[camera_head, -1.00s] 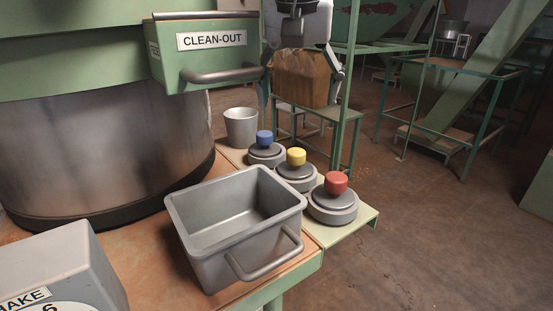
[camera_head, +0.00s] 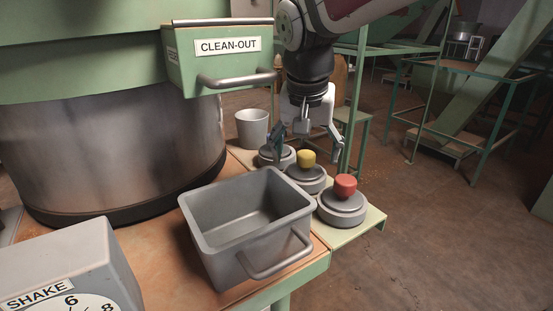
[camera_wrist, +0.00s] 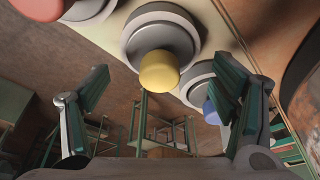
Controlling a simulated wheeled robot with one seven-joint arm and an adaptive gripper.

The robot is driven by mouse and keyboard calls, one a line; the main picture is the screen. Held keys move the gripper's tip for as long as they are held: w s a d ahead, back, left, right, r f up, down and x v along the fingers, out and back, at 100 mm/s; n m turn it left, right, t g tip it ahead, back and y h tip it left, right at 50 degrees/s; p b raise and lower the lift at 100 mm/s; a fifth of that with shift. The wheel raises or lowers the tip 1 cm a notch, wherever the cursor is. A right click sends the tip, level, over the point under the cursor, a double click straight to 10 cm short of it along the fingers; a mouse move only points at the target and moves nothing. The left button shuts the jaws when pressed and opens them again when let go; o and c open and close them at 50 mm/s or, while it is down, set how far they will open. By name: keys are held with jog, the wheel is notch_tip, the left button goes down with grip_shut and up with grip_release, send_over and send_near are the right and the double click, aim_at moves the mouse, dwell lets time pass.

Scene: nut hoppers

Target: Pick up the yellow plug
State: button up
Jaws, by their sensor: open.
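The yellow plug (camera_head: 307,158) stands upright on the middle of three round grey bases in a row on a pale green shelf. In the wrist view the yellow plug (camera_wrist: 159,70) lies between my spread fingers, a little beyond their tips. My gripper (camera_head: 307,145) is open and empty, above and close to the plug. The red plug (camera_head: 346,185) stands on the nearest base. The blue plug is hidden behind my finger in the head view, but part of it shows in the wrist view (camera_wrist: 211,112).
A grey bin (camera_head: 215,250) with a handle stands left of the row. A grey cup (camera_head: 252,128) stands behind. The green clean-out drawer (camera_head: 215,75) juts out at the back left, near my arm. Open floor lies to the right.

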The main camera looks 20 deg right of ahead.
jog(key=shift+x, duration=0.9)
jog(key=shift+c, duration=0.4)
jog(key=c, duration=1.6)
jog(key=shift+d, duration=0.1)
jog(key=shift+c, duration=0.2)
notch_tip(320, 180, up, 4)
jog(key=shift+w+f, duration=0.1)
grip_shut()
jog(key=w+d+b, duration=0.2)
jog(key=d+b, duration=0.1)
jog(key=d, duration=0.5)
jog(key=w+d+b, duration=0.3)
jog(key=d, duration=0.6)
jog(key=shift+w, duration=0.25)
